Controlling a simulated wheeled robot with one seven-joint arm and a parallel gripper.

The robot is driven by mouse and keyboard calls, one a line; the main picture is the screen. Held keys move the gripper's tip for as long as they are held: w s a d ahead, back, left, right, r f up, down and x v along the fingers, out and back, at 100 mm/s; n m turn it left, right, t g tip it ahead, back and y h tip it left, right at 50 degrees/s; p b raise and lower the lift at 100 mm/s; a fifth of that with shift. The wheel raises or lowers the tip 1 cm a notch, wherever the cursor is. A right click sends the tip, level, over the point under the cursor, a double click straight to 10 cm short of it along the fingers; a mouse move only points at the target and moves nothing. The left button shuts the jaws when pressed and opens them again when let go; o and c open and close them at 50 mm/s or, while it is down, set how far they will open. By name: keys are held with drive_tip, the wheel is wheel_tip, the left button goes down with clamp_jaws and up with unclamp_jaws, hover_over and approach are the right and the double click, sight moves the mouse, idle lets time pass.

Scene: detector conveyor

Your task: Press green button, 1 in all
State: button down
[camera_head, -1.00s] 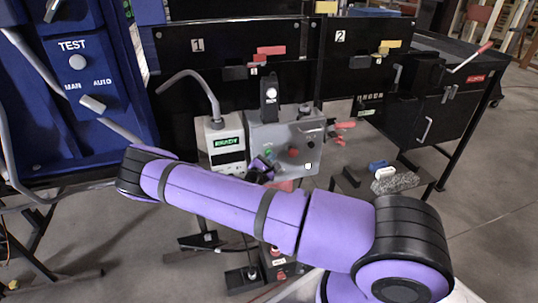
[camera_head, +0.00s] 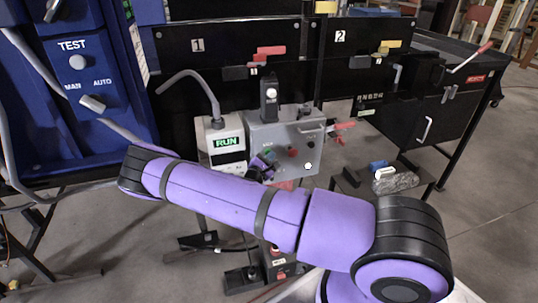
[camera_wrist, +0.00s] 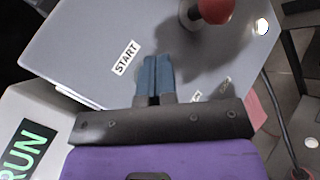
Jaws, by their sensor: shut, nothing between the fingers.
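The grey control box (camera_head: 262,136) stands in the middle of the head view, with a small green spot of the green button (camera_head: 268,153) just above my gripper (camera_head: 264,166). In the wrist view, my gripper (camera_wrist: 153,62) is shut and empty, its blue fingertips against or just over the box face (camera_wrist: 95,45) below the START label (camera_wrist: 125,58). The button is hidden behind the fingers there, so contact cannot be seen. The display (camera_head: 226,142) beside the box reads RUN; it also shows in the wrist view (camera_wrist: 26,148).
A red knob (camera_wrist: 215,8) sits right of the fingers on the box, with a lit white lamp (camera_wrist: 262,27) at the box edge. Red-handled clamps (camera_head: 343,126) stick out at the box's right. A small stand (camera_head: 350,186) holds blue and white items.

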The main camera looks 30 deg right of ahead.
drive_tip(key=shift+s, duration=0.1)
drive_tip(key=shift+s+a, duration=0.25)
drive_tip(key=shift+s, duration=0.5)
drive_tip(key=shift+s+a, duration=0.25)
drive_tip(key=shift+s, duration=0.55)
drive_tip(key=shift+s+a, duration=0.2)
drive_tip(key=shift+s, duration=0.65)
drive_tip(key=shift+s+a, duration=0.25)
drive_tip(key=shift+s, duration=0.55)
drive_tip(key=s+a+r+m+g+y, duration=0.25)
drive_tip(key=s+r+m+g, duration=0.2)
drive_tip(key=r, duration=0.45)
drive_tip(key=s+a+r+m+g+y, duration=0.1)
drive_tip(key=s+r+m+g+y, duration=0.35)
drive_tip(key=r, duration=0.55)
drive_tip(key=s+a+r+m+g+y, duration=0.25)
drive_tip(key=s+r+m, duration=0.35)
drive_tip(key=r, duration=0.3)
drive_tip(key=s+a+r+t+y, duration=0.3)
drive_tip(key=s+a+r+y, duration=0.1)
drive_tip(key=s+r, duration=0.4)
drive_tip(key=s+a+r+m+t+y, duration=0.1)
drive_tip(key=s+a+r+t+y, duration=0.2)
drive_tip(key=s+r, duration=0.5)
drive_tip(key=shift+s+a+r+t+y, duration=0.3)
drive_tip(key=shift+s+a+t+y, duration=0.05)
drive_tip(key=shift+s+a+t, duration=0.35)
